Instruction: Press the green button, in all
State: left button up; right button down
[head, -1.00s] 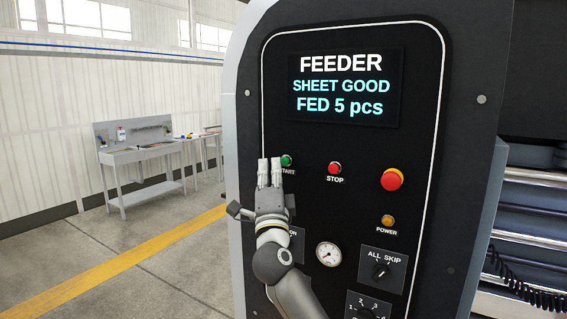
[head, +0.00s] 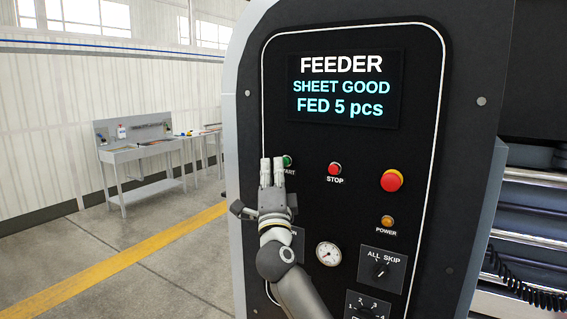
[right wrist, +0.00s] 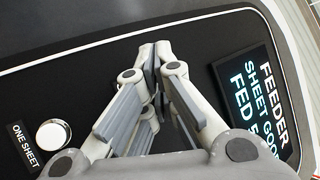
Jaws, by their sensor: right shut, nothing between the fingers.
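The green START button (head: 287,161) is on the black feeder panel, left of the STOP button. My right gripper (head: 272,166) is in front of the panel, its fingertips just left of the green button and partly covering its label. In the right wrist view the fingers (right wrist: 157,62) are together, with nothing between them, and the green button is hidden. Whether the fingertips touch the panel cannot be told. The screen (head: 343,90) reads "SHEET GOOD, FED 5 pcs". My left gripper is not in view.
A white button (right wrist: 54,135) labelled ONE SHEET shows in the right wrist view.

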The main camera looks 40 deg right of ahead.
jog(key=shift+w+d, duration=0.2)
jog(key=shift+d, duration=0.35)
dwell(0.4)
jog(key=shift+a, duration=0.1)
jog(key=shift+s+a+p, duration=0.4)
jog(key=shift+a+p, duration=0.4)
jog(key=shift+a, duration=0.15)
jog(key=a, duration=0.1)
jog(key=s+a+p, duration=0.1)
jog(key=a, duration=0.1)
jog(key=s+a+p, duration=0.1)
jog(key=shift+a, duration=0.2)
jog(key=shift+w+f, duration=0.1)
dwell(0.8)
